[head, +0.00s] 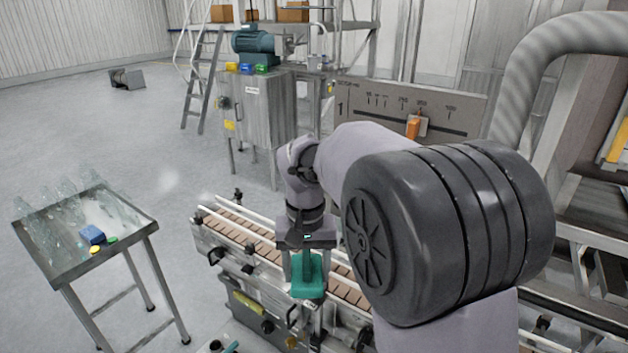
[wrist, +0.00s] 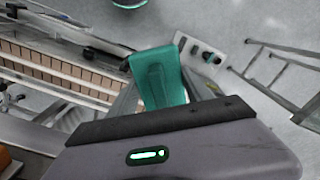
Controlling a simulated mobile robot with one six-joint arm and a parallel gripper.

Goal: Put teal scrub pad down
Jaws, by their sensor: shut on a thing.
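The teal scrub pad (head: 308,277) is held in my gripper (head: 306,268), above the near side of the conveyor. In the wrist view the teal scrub pad (wrist: 160,80) sticks out beyond the dark edge of my gripper's body. My gripper is shut on the pad. The fingers are partly hidden by the pad. The pad looks clear of the surfaces below, though the exact gap cannot be told.
A conveyor (head: 235,222) with brown slats and pale rails runs under my gripper. A steel cabinet (head: 262,110) and ladder (head: 200,85) stand behind.

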